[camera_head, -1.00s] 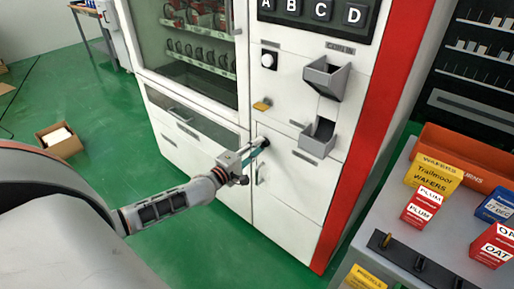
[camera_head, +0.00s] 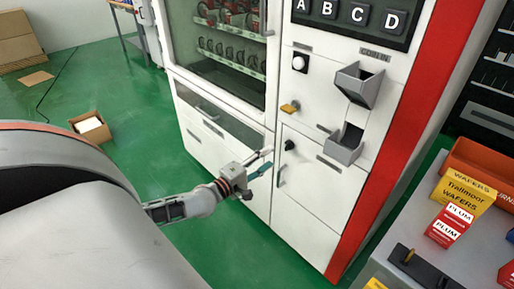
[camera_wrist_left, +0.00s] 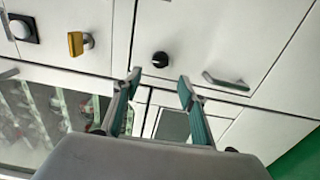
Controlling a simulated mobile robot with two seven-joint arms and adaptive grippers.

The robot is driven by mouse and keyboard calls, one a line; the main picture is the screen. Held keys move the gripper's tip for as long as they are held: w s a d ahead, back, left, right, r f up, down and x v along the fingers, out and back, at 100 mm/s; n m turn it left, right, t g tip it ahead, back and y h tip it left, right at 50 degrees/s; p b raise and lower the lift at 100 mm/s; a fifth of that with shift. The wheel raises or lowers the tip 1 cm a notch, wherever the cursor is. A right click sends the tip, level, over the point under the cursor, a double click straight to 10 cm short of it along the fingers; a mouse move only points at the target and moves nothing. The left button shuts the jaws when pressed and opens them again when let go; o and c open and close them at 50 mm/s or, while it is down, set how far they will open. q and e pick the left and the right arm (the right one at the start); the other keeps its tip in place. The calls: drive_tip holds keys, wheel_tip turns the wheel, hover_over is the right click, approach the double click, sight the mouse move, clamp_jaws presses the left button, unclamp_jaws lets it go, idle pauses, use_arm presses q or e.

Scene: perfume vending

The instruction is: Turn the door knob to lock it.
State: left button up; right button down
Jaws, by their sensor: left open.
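The black round door knob (camera_head: 289,145) sits near the top left corner of a white lower door (camera_head: 308,190) on the vending machine. It also shows in the left wrist view (camera_wrist_left: 160,59), in full view. My left gripper (camera_head: 264,162) is open and empty, just left of and below the knob in the head view. In the wrist view its two fingertips (camera_wrist_left: 160,77) are spread to either side below the knob, apart from it. Whether the door is locked cannot be told. My right gripper is not in view.
A yellow knob (camera_head: 290,107) and a white round button (camera_head: 299,63) are above the door knob. A door handle (camera_wrist_left: 225,82) is beside it. A grey tray (camera_head: 344,146) juts out at right. A counter with boxes (camera_head: 450,224) stands at far right.

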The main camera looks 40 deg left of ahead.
use_arm(q)
drive_tip(key=s, duration=0.4)
drive_tip(key=shift+s+a, duration=0.15)
drive_tip(key=shift+s, duration=0.1)
idle(0.3)
drive_tip(key=s+d+f+m+g+p, duration=0.3)
drive_tip(key=s+d+f+m+p, duration=0.1)
drive_tip(key=s+d+m, duration=0.6)
drive_tip(key=s+d+f+m+g+h+p, duration=0.1)
drive_tip(key=s+d+f+m+g+p, duration=0.2)
drive_tip(key=s+d+f+m, duration=0.4)
drive_tip(key=s+d+m+g, duration=0.1)
drive_tip(key=s+d+m, duration=0.3)
drive_tip(key=d, duration=0.3)
drive_tip(key=shift+s+f+m+p, duration=0.2)
drive_tip(key=shift+s+m+p, duration=0.15)
drive_tip(key=shift+s, duration=0.25)
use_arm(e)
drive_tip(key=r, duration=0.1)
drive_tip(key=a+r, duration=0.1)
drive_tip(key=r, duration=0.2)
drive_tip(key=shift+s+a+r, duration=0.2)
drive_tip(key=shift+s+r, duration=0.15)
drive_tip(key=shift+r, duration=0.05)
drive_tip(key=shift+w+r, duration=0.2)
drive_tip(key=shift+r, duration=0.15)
